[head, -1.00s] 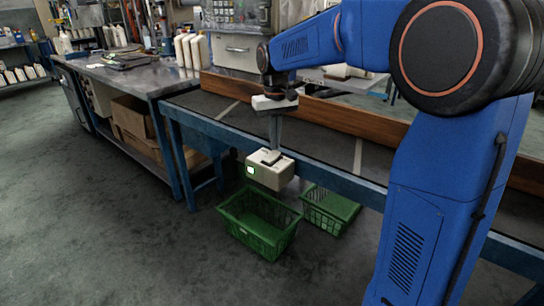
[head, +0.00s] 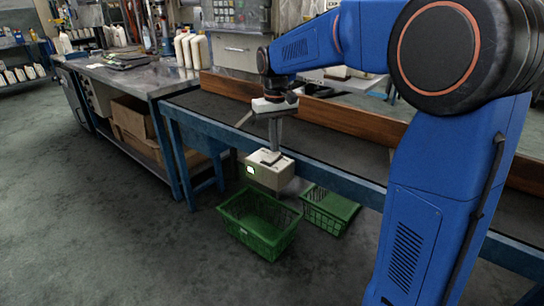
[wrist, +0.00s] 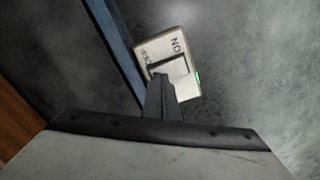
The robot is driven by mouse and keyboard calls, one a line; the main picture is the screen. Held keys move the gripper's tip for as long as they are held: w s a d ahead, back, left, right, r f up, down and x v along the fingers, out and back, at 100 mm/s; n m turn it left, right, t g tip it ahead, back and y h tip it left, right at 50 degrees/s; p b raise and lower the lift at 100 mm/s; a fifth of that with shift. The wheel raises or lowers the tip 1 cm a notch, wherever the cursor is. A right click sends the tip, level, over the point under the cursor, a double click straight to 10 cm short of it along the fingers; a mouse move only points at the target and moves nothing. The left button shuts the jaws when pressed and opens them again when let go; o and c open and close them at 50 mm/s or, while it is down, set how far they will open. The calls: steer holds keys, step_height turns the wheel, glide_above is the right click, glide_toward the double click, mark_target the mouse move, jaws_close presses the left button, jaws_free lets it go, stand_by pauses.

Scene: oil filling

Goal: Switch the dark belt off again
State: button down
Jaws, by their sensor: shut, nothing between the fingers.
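The dark belt (head: 330,138) runs along a blue-framed conveyor with a brown wooden side board. A pale switch box (head: 268,178) is at its near side, with a green light lit on its left face. In the wrist view the box (wrist: 180,45) shows the words ON and OFF and a grey rocker (wrist: 178,68). My gripper (head: 271,153) points down over the top of the box, its fingers shut and empty. In the wrist view the fingers (wrist: 160,85) overlap the rocker's edge; I cannot tell whether they touch it. They hide part of the rocker.
Two green crates, one on the left (head: 262,232) and one on the right (head: 330,212), sit on the floor below the box. A metal workbench (head: 130,75) with white bottles (head: 192,50) stands at the left.

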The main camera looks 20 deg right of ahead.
steer(key=shift+f, duration=0.35)
stand_by(0.3)
step_height(320, 180, up, 7)
stand_by(1.0)
steer(key=s+d+f+t, duration=0.1)
steer(key=s+d, duration=0.1)
steer(key=s, duration=0.7)
steer(key=s+d+t, duration=0.1)
steer(key=s+d, duration=0.1)
steer(key=s, duration=0.6)
steer(key=s+d+f+t, duration=0.1)
steer(key=s+f, duration=0.4)
steer(key=s, duration=0.3)
steer(key=s+d+f+m+t, duration=0.1)
steer(key=s+d+f, duration=0.1)
steer(key=s+f, duration=0.3)
steer(key=s, duration=0.3)
steer(key=shift+s+t, duration=0.25)
steer(key=shift+t, duration=0.15)
